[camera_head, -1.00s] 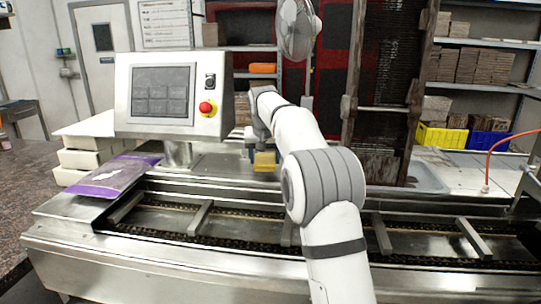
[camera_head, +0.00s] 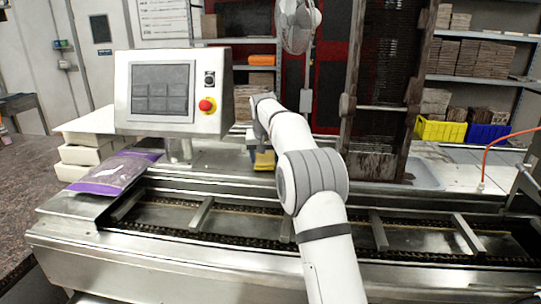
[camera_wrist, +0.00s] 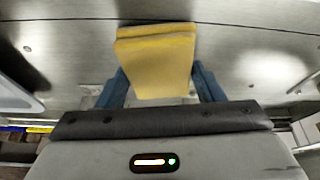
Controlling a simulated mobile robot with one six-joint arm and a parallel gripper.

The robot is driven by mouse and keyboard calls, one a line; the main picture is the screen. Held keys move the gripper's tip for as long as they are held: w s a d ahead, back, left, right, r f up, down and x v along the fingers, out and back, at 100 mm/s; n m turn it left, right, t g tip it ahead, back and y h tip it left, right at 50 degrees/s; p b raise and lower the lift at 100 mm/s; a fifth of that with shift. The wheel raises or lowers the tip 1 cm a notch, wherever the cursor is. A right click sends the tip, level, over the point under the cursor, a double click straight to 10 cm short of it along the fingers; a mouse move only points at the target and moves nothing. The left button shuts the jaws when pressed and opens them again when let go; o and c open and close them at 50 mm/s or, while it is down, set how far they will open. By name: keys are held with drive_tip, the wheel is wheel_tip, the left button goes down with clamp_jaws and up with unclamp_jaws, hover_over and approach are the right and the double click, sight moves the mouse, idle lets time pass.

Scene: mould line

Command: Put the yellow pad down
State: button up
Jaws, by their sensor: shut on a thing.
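The yellow pad (camera_wrist: 155,62) is held between the two blue fingers of my gripper (camera_wrist: 160,88) in the wrist view. My gripper is shut on it. In the head view the yellow pad (camera_head: 264,160) shows small, below the end of my arm, over the metal surface behind the conveyor. My gripper (camera_head: 262,153) is partly hidden there by my own arm. Metal fills the view beyond the pad in the wrist view; I cannot tell whether the pad touches it.
A control panel (camera_head: 163,92) with a red button stands left of my gripper. The conveyor (camera_head: 160,216) runs across the front. A purple-and-clear bag (camera_head: 112,175) lies at its left end. A dark upright rack (camera_head: 384,90) stands to the right.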

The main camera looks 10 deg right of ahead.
drive_tip(key=shift+f, duration=0.45)
drive_tip(key=o, duration=0.9)
drive_tip(key=shift+r+b, duration=0.15)
drive_tip(key=shift+b, duration=0.45)
